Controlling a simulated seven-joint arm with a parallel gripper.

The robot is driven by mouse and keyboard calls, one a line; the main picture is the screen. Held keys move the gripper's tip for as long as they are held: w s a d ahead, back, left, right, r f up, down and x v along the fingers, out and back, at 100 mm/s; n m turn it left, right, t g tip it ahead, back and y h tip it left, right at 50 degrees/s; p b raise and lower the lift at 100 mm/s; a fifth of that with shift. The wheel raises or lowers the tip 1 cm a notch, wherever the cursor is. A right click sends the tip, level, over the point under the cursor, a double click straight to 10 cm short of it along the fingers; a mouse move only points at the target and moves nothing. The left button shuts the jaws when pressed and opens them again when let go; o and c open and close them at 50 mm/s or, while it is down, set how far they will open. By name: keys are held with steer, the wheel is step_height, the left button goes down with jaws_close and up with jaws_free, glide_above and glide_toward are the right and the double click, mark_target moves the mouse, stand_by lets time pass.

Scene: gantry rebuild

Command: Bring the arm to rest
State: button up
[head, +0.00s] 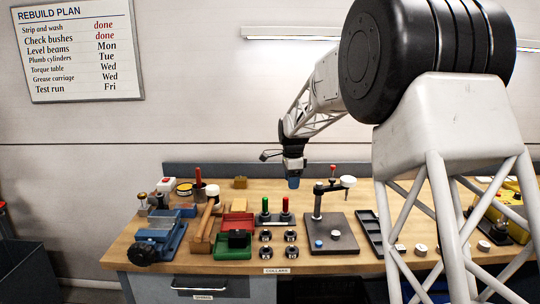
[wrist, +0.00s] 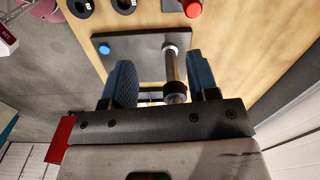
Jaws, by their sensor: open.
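My gripper (head: 293,182) hangs from my arm above the back half of the workbench, in the middle of the head view, with its blue fingers pointing down. In the wrist view my gripper (wrist: 161,64) has its two blue fingers wide apart, with nothing held between them. A metal post (wrist: 171,64) on a dark plate shows in the gap between the fingers, beyond them. In the head view this stand (head: 318,203) is just right of my gripper. I see no contact, but the exact distance is unclear.
The workbench (head: 130,257) carries a blue vise (head: 160,238), a red tray (head: 236,222), a green tray (head: 232,252), and red and green upright handles (head: 284,205). Several dark collars (head: 265,236) sit near the front.

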steer(key=s+d+r+n, duration=0.2)
steer(key=s+r+n, duration=0.1)
steer(key=s, duration=0.6)
steer(key=s+d+r+n+t, duration=0.1)
steer(key=s+d+r+n, duration=0.15)
steer(key=s, duration=0.75)
steer(key=s+d+r+n, duration=0.2)
steer(key=s+r+n, duration=0.15)
steer(key=s, duration=0.55)
steer(key=s+d+f+n, duration=0.1)
steer(key=s+f+n, duration=0.1)
steer(key=s, duration=0.7)
steer(key=s+d+f+n+t, duration=0.1)
steer(key=s+f+n, duration=0.1)
steer(key=s, duration=0.8)
steer(key=s+d+f+n, duration=0.1)
steer(key=s+f+n, duration=0.1)
steer(key=s, duration=0.7)
steer(key=shift+s+d+n, duration=0.35)
steer(key=shift+d+n, duration=0.05)
steer(key=shift+n, duration=0.2)
